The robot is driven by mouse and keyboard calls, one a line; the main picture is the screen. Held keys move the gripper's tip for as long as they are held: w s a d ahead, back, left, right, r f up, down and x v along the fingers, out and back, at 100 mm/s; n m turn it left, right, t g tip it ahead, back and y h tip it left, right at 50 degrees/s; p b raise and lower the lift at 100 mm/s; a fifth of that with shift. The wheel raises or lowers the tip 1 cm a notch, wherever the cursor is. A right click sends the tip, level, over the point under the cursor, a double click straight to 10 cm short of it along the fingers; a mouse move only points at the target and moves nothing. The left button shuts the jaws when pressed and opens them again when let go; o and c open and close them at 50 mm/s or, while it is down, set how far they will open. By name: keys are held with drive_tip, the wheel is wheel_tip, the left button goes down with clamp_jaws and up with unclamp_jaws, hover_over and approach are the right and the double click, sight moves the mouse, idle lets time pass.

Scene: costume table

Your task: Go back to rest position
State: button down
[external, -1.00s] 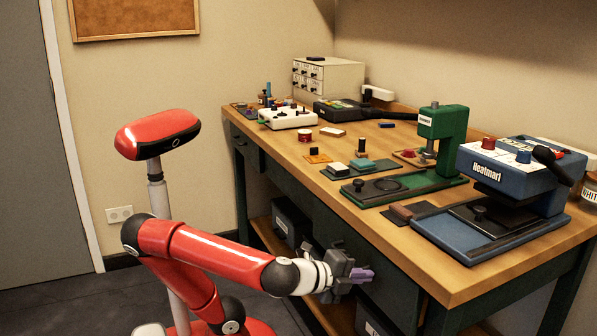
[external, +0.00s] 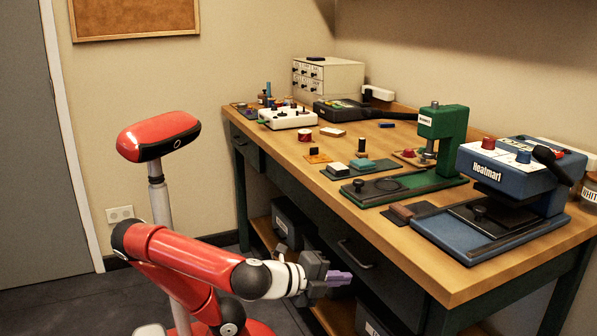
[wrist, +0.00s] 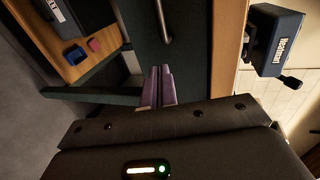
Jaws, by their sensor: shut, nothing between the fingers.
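My gripper (external: 340,279) is in front of the workbench, below the level of its top, with its purple fingers pointing right toward the bench front. In the wrist view my gripper (wrist: 166,72) shows its two purple fingers together, with nothing between them. The arm is bent low beside my column. The wrist view faces the bench's dark green front and a drawer handle (wrist: 163,20).
The workbench (external: 440,285) holds a blue heat press (external: 515,175), a green press (external: 445,135), a white control box (external: 288,118) and small parts. Dark bins (external: 290,220) stand on the lower shelf (external: 262,228). The floor (external: 60,300) at left is clear.

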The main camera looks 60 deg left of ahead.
drive_tip(key=v, duration=0.6)
